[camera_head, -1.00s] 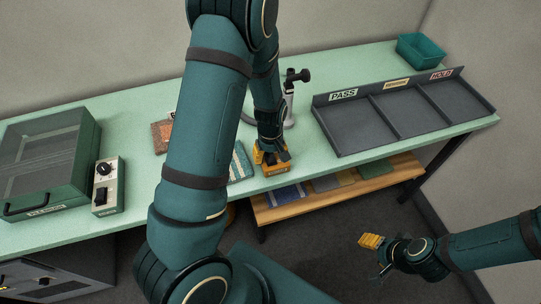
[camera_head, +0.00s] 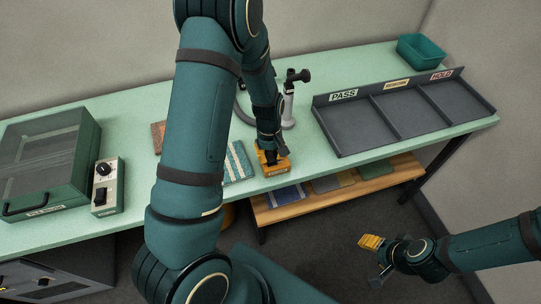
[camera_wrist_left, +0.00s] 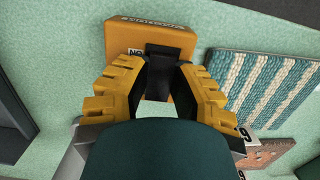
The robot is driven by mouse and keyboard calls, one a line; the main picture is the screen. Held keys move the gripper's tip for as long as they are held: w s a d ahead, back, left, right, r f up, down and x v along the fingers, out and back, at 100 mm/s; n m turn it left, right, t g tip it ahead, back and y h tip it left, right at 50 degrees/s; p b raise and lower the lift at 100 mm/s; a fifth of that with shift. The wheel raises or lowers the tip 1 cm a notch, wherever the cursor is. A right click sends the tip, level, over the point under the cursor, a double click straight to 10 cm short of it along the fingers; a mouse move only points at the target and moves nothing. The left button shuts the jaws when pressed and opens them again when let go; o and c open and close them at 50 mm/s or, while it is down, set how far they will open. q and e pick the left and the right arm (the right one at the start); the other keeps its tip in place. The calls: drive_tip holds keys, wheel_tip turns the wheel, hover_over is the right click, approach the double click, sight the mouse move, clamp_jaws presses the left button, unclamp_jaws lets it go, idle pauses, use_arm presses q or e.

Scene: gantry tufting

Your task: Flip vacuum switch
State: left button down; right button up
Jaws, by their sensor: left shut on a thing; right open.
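The vacuum switch is a small orange box (camera_head: 275,172) at the bench's front edge in the head view. My left gripper (camera_head: 269,156) is down at the box. In the left wrist view its yellow ridged fingers (camera_wrist_left: 157,75) lie on both sides of the black lever, shut on it. The lever's lower end is partly hidden by the gripper. My right gripper (camera_head: 374,255) is open and empty, low at the right, away from the bench.
A striped tufted sample (camera_head: 239,162) lies just left of the switch. A microscope-like stand (camera_head: 289,105) is behind it. A grey PASS/HOLD tray (camera_head: 352,132) is to the right. A control box (camera_head: 106,188) and green lidded case (camera_head: 45,150) are at left. A wooden shelf (camera_head: 335,190) is below.

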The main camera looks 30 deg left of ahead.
use_arm(q)
drive_tip(key=shift+a+g+h, duration=0.1)
drive_tip(key=shift+g+h, duration=0.9)
drive_tip(key=shift+h, duration=0.1)
drive_tip(key=c, duration=0.8)
unclamp_jaws()
drive_tip(key=shift+w, duration=0.1)
drive_tip(key=v, duration=1.2)
